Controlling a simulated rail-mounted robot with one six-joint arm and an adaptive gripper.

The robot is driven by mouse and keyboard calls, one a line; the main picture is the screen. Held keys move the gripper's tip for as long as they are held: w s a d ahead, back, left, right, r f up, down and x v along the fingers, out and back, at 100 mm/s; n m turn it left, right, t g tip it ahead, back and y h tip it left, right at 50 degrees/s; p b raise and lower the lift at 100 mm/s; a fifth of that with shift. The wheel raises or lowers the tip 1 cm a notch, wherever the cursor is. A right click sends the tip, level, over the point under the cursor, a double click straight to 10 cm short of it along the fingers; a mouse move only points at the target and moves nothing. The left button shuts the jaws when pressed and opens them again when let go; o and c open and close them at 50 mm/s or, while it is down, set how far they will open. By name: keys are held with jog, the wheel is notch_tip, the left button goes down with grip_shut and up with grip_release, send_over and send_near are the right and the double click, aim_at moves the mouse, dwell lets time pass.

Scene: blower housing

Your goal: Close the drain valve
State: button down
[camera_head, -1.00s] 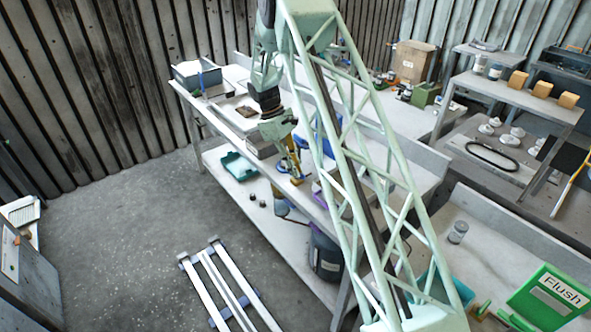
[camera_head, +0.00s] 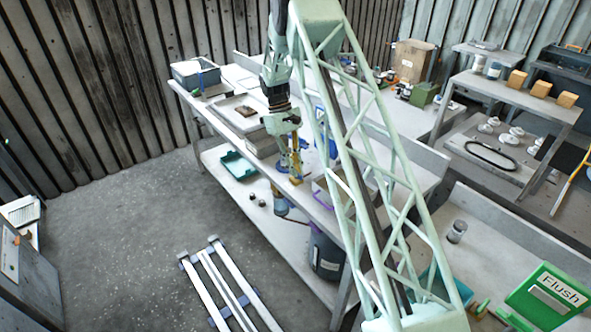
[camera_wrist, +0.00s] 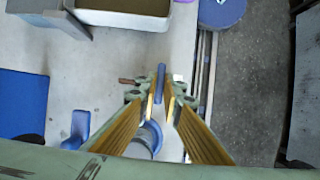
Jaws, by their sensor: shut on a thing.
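My gripper (camera_wrist: 160,105) shows in the wrist view with its yellow-padded fingers close together around a narrow blue lever (camera_wrist: 160,76), which looks like the drain valve handle. The lever sticks out past the fingertips, pointing up in the picture. A grey-blue rounded body (camera_wrist: 147,140) lies below it, partly hidden by the fingers. In the head view, my gripper (camera_head: 294,176) is at the front edge of the long bench. The valve there is too small and covered to make out, so its angle cannot be told from that view.
The pale bench (camera_head: 350,205) has a low shelf with a teal tray (camera_head: 238,165) and a dark labelled bucket (camera_head: 326,254). A green Flush sign (camera_head: 548,298) stands lower right. The floor at left is open.

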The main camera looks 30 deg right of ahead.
jog(key=c, duration=2.8)
grip_release()
jog(key=shift+v, duration=6)
